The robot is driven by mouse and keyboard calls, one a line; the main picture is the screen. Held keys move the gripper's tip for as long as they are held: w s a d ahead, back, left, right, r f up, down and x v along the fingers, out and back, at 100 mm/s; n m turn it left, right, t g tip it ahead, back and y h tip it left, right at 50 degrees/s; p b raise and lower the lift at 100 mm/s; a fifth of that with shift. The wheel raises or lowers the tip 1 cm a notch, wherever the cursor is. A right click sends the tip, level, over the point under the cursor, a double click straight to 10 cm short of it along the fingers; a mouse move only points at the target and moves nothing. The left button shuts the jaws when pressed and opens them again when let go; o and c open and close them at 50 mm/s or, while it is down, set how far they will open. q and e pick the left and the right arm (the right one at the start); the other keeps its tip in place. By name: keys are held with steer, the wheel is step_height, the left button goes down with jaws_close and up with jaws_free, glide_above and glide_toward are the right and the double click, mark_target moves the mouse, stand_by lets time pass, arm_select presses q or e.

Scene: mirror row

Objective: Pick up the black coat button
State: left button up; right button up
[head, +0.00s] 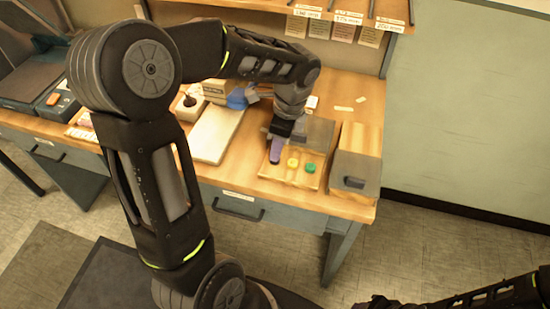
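My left gripper (276,150) points down over the left end of a low wooden board on the workbench. Its lower end looks dark and purplish, and I cannot tell whether its fingers are open or shut. A yellow button (293,162) and a green button (310,168) lie in a row on the board, just right of the gripper. I cannot make out the black coat button; the gripper covers that end of the row. Part of my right arm shows at the bottom right, without a clear view of its gripper.
A wooden box with a dark front (356,172) stands close to the right of the board. A pale flat panel (216,134) lies to the left, with a small cardboard box (217,90) behind it. A shelf with hanging labels (343,27) runs above the bench.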

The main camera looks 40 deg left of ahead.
arm_select(q)
steer(key=f, duration=0.4)
steer(key=shift+a, duration=0.3)
steer(key=shift+c, duration=0.2)
jaws_close()
